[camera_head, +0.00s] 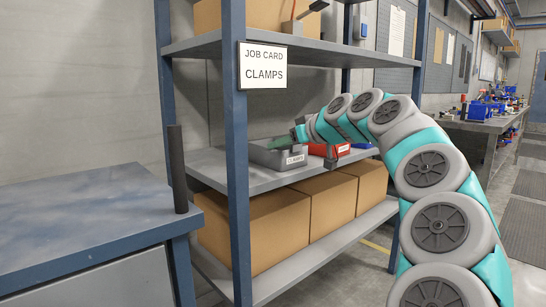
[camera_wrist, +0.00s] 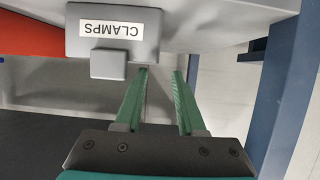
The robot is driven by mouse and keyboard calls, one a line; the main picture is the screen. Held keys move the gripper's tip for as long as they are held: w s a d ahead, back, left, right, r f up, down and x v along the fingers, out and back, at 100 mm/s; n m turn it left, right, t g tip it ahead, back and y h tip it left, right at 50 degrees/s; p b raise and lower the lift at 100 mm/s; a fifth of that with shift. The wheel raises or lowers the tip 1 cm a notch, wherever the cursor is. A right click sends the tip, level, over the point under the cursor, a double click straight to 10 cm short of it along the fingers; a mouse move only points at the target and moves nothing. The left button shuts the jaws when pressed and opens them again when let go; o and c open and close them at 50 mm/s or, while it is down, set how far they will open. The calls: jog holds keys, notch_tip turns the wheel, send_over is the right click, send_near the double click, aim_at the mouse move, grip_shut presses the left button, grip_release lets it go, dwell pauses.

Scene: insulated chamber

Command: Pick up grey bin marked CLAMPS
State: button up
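The grey bin (camera_head: 262,157) with a white CLAMPS label stands on the middle shelf of the rack, near its front-left post. In the wrist view the bin's labelled front (camera_wrist: 146,40) is at the upper left, with a small grey tab below the label. My gripper (camera_head: 280,143) is just above the bin in the head view. In the wrist view its two green fingers (camera_wrist: 161,72) are apart with nothing between them. The left fingertip is close to the bin's lower right corner; I cannot tell whether it touches.
A red bin (camera_head: 322,150) stands to the right of the grey bin, with a blue item beyond it. Cardboard boxes (camera_head: 268,232) fill the lower shelf. The blue rack post (camera_head: 236,190) and upper shelf (camera_head: 300,49) bound the space. A blue-grey bench (camera_head: 85,215) is at left.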

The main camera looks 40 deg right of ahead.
jog(key=shift+d+x, duration=0.1)
jog(key=shift+x, duration=1.65)
jog(key=shift+d+x, duration=0.15)
jog(key=shift+x, duration=1.65)
jog(key=shift+r, duration=0.2)
grip_shut()
